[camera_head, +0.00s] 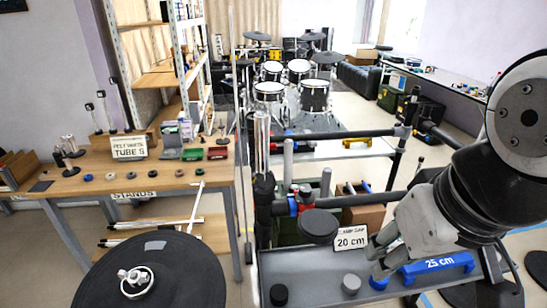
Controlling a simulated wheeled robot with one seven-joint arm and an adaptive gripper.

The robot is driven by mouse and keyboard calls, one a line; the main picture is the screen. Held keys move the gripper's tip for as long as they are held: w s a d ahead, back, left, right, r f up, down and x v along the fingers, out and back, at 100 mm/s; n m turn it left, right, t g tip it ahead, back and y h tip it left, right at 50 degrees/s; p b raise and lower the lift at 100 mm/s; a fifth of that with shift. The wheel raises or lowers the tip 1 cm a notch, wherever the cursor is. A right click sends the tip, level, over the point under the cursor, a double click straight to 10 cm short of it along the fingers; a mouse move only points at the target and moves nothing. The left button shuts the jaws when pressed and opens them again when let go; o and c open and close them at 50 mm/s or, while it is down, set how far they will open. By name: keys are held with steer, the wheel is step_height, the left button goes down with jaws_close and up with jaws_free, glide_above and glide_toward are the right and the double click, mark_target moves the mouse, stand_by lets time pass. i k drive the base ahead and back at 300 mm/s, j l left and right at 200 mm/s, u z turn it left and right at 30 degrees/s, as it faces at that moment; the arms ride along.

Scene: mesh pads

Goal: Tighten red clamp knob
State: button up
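A grey tray (315,288) with a black knob (279,294) and a grey knob (351,283) lies below the bar. A black round pad (150,275) stands lower left. A wooden table (110,180) is at left.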

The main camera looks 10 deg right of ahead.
mark_target(305, 191)
steer(key=i+l, duration=0.65)
steer(key=i, duration=0.1)
